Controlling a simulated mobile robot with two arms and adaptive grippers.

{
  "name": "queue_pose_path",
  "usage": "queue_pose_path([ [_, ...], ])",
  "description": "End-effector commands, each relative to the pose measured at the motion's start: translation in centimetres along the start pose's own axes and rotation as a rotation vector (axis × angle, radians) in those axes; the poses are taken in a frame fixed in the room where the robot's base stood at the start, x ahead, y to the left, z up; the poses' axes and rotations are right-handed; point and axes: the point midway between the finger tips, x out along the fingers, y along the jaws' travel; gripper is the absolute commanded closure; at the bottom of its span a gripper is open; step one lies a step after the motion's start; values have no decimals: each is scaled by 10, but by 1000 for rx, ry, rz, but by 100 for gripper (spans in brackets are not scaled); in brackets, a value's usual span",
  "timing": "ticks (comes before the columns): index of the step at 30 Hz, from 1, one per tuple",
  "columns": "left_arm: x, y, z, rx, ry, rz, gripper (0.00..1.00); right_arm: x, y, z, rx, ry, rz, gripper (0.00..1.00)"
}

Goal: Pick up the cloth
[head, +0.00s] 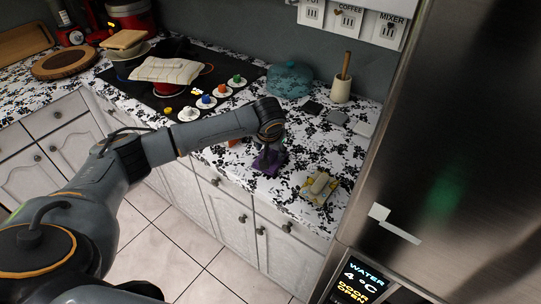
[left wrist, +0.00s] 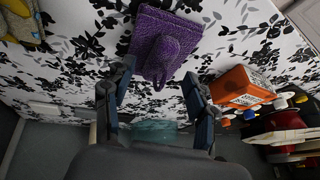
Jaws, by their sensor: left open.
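A purple textured cloth (left wrist: 165,42) with a raised lump in its middle lies on the counter. In the head view the purple cloth (head: 271,161) shows partly under my left gripper (head: 268,150). In the left wrist view the two fingers of my left gripper (left wrist: 157,80) are spread apart and empty, with the near part of the cloth between or just beyond their tips. I cannot tell whether they touch it. A yellow patterned cloth-like piece (head: 319,187) with a pale lump lies to the right. My right gripper is not in view.
An orange box (left wrist: 241,88) stands close beside one left finger. The stove (head: 165,100) with a cloth-covered pot (head: 166,71) and several colored knobs is at the left. A blue translucent bowl (head: 289,80) and a utensil holder (head: 340,91) stand behind. The fridge (head: 450,130) bounds the right.

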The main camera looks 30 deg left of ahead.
Motion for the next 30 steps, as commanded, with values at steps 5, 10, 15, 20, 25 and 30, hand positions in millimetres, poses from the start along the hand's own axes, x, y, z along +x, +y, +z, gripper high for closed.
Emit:
queue_pose_path([
  [5,12,1,1,2,0,1,43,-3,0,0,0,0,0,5],
  [10,13,1,1,2,0,1,43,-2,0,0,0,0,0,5],
  [15,13,1,1,2,0,1,76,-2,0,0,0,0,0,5],
  [20,12,1,1,2,-1,1,95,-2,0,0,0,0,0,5],
  [25,12,1,1,2,-1,1,95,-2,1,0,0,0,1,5],
  [30,12,1,1,2,-1,1,95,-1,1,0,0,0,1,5],
])
